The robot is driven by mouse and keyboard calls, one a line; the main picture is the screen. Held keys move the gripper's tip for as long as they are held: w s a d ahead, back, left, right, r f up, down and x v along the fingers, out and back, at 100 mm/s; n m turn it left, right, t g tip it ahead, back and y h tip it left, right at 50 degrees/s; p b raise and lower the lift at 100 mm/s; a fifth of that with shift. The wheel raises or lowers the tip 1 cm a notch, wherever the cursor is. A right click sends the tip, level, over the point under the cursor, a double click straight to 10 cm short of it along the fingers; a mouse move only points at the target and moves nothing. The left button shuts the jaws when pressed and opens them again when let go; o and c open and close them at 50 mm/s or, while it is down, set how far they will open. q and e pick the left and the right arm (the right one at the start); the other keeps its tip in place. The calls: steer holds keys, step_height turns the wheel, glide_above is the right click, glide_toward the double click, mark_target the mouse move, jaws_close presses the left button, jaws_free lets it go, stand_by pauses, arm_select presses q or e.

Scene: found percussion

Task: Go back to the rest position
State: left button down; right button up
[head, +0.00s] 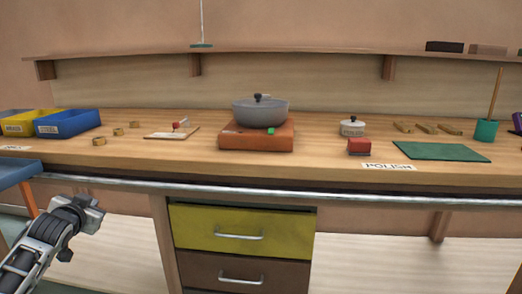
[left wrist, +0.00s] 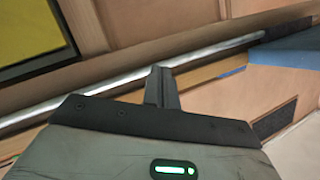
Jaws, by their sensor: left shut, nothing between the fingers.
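My left gripper (head: 98,205) shows at the lower left of the head view, in front of the bench and below its top. It is shut and empty. In the left wrist view its closed fingers (left wrist: 162,88) point toward the metal rail (left wrist: 130,83) along the bench front, with no object between them. I cannot tell the exact gap between fingers and rail. My right gripper shows in neither view.
The wooden bench (head: 320,168) carries a grey pot (head: 260,112) on an orange block (head: 256,137), blue bin (head: 67,123), red block (head: 360,147) and green mat (head: 440,151). Yellow drawer (head: 240,228) sits below. A blue surface (head: 18,172) stands left of my gripper.

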arm_select(q)
steer(key=s+d+f+m+h, duration=0.25)
steer(key=s+d+f, duration=0.25)
steer(key=d+f, duration=0.65)
steer(key=s+d+f+g+h, duration=0.2)
steer(key=s+d+f+h, duration=0.15)
steer(key=s+d, duration=0.5)
steer(key=s+d+f+g+h, duration=0.1)
steer(key=s+d+f+h, duration=0.1)
steer(key=s+d+f, duration=0.5)
steer(key=s+d+r+n+t+h+b, duration=0.2)
steer(key=s+d+r+h+b, duration=0.15)
steer(key=s+d+b, duration=0.85)
steer(key=a+r+g+y+p, duration=0.2)
steer(key=a+r+p, duration=0.3)
steer(key=p, duration=2.1)
step_height(320, 180, up, 7)
steer(key=shift+f+y+p, duration=0.1)
steer(key=shift+y+p, duration=0.25)
steer(key=shift+y, duration=0.3)
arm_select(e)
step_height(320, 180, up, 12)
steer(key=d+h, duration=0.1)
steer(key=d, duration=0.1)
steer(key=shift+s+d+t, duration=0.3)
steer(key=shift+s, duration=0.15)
arm_select(q)
steer(key=shift+s+n, duration=0.1)
steer(key=shift+n, duration=0.15)
